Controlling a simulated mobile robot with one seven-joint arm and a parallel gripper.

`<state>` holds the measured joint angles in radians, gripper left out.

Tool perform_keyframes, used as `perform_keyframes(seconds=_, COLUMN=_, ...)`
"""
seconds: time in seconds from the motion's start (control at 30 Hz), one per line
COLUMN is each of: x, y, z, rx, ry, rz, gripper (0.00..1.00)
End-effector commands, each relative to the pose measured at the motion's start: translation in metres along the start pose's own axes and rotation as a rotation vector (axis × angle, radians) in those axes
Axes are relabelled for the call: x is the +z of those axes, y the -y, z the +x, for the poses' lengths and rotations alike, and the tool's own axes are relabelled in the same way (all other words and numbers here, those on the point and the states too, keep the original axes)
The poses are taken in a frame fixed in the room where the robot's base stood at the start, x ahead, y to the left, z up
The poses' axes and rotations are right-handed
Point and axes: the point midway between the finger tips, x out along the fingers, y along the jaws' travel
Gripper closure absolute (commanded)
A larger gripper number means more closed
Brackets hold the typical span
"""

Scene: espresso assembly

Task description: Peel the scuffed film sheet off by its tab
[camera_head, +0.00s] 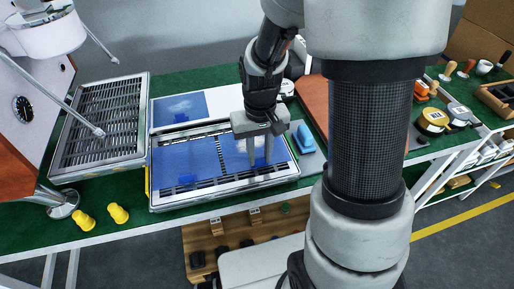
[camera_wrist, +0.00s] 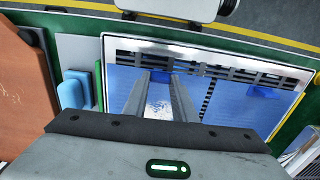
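A metal-framed panel (camera_head: 215,198) on the green bench holds two blue film sheets side by side. The right sheet (camera_head: 233,165) has a whitish scuffed patch and a darker blue tab near its front edge; this tab also shows in the wrist view (camera_wrist: 190,73). The left sheet (camera_head: 197,158) looks clean and has its own tab (camera_head: 187,180), also in the wrist view (camera_wrist: 262,92). My gripper (camera_head: 260,162) points down over the scuffed sheet, close to its tab. Its fingers (camera_wrist: 161,74) are apart, with scuffed film (camera_wrist: 158,103) visible between them. Contact with the tab cannot be told.
A slatted metal tray (camera_head: 105,125) stands left of the panel. Two yellow pieces (camera_head: 118,213) lie at the bench's front left. A light-blue object (camera_head: 304,138) and a brown board (camera_head: 314,100) lie right of the panel. A flat sheet with a blue picture (camera_head: 180,107) lies behind.

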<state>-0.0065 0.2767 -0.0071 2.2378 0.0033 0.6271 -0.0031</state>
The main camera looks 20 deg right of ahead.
Motion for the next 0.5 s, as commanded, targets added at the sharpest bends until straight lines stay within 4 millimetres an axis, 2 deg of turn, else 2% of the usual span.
perform_keyframes(seconds=0.5, x=-0.0003, y=0.0000, z=-0.0059, rx=0.000, ry=0.002, rz=0.000, gripper=0.92)
